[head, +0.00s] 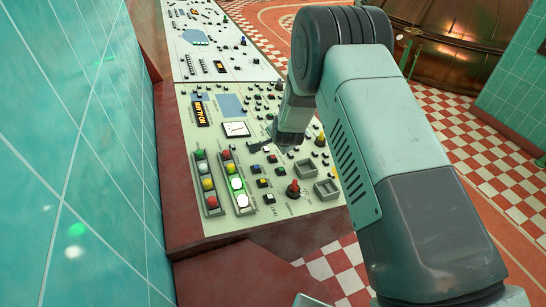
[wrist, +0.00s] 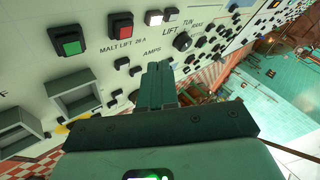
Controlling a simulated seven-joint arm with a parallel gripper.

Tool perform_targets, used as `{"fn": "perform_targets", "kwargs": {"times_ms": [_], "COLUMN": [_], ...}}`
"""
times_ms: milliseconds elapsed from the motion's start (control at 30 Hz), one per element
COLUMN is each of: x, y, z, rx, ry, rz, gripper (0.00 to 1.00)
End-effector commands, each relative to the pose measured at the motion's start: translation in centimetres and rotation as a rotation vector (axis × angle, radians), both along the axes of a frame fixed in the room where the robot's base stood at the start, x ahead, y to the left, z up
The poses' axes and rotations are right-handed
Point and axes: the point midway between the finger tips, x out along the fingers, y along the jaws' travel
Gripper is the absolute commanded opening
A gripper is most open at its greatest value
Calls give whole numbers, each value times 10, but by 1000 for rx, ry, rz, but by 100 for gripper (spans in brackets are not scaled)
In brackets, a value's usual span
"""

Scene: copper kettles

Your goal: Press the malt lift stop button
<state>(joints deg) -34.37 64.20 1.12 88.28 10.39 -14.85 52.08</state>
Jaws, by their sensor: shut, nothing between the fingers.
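In the wrist view, a red square button (wrist: 125,32) in a black frame sits on the pale panel, just above the printed label "MALT LIFT 26 A". A green square button (wrist: 72,48) in a black frame is to its left. I cannot read a word "stop" on either. My gripper (wrist: 158,70) is shut and empty, its fingers pointing at the panel below and to the right of the red button, apart from it. In the head view my gripper (head: 288,142) is over the panel's right-middle part and hides some controls behind it.
The control panel (head: 217,101) carries many small knobs and switches. A white lit button (wrist: 153,18) and a black knob (wrist: 182,41) are right of the red button. Square recessed frames (wrist: 73,92) lie at lower left. A teal tiled wall (head: 80,150) stands left of the console.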

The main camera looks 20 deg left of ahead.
Motion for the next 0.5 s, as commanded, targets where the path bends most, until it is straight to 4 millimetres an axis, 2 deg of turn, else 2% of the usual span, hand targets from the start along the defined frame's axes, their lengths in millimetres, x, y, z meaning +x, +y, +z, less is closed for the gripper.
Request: {"fn": "perform_targets", "kwargs": {"times_ms": [33, 200, 500], "x": [-2, -4, -6], "y": [1, 4, 6], "z": [-8, -26, -38], "rx": [-2, 0, 0], "ry": [2, 0, 1], "rz": [1, 1, 1], "gripper": [0, 0, 0]}}
